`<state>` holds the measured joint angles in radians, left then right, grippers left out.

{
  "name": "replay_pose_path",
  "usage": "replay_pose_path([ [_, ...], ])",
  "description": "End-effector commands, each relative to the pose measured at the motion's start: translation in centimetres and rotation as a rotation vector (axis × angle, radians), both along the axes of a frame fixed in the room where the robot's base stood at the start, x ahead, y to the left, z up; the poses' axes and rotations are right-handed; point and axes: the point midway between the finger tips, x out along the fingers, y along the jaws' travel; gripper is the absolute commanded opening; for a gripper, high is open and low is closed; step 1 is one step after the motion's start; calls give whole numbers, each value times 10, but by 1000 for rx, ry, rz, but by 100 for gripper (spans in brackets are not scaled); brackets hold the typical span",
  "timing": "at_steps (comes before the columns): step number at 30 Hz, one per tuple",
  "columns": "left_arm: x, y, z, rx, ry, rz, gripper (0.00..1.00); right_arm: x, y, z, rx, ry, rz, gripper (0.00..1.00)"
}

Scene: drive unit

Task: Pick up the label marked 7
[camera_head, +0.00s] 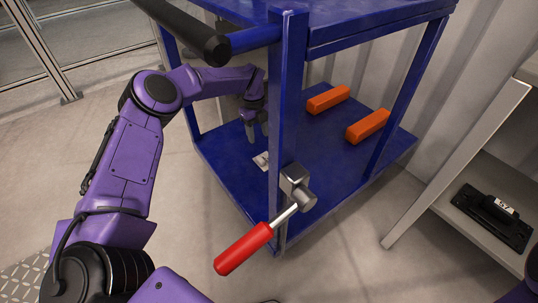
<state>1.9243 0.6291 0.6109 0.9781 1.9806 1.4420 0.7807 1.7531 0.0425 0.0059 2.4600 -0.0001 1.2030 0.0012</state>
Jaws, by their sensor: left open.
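A small white and grey label-like piece (261,160) lies on the lower shelf of the blue cart (310,155), just left of the front post. It is partly hidden by that post, and I cannot read its marking. My left gripper (256,137) reaches into the cart from the left, pointing down, open, with its fingers a little above and behind the piece. The post partly covers the fingers. A black device (490,218) on the shelf at right bears a white label (503,207) with dark characters, too small to read surely. My right gripper is not in view.
A red-handled hammer (245,248) shows in front of the cart's front post (287,90). Two orange blocks (328,99) (368,126) lie on the lower shelf towards the back and right. The upper shelf (375,25) overhangs the arm. Floor left of the cart is clear.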

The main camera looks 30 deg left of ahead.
Motion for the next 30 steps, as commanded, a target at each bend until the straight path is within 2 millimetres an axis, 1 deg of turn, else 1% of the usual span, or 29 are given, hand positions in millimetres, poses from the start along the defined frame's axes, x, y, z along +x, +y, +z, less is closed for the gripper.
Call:
replay_pose_path([
  [6, -2, -6, -41, 0, 4, -2, 51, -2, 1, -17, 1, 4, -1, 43],
  [8, -3, -7, -51, 0, 4, -3, 51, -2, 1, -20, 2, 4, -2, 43],
  [12, -8, -9, -76, 0, 4, -2, 51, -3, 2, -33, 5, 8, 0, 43],
  [15, -12, -11, -94, 1, 3, -2, 51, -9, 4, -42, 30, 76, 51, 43],
  [18, -12, -12, -102, 0, 2, 0, 51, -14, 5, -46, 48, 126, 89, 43],
  [25, -12, -12, -102, 0, 1, 0, 51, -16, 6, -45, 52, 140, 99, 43],
  [26, -12, -12, -102, 0, 1, 0, 45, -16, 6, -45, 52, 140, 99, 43],
  [27, -12, -12, -102, 0, 1, 0, 32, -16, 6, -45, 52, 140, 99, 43],
  [29, -12, -12, -102, 0, 1, 0, 12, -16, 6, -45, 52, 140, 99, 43],
  [30, -12, -12, -102, 0, 1, 0, 0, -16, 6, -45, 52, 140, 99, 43],
])
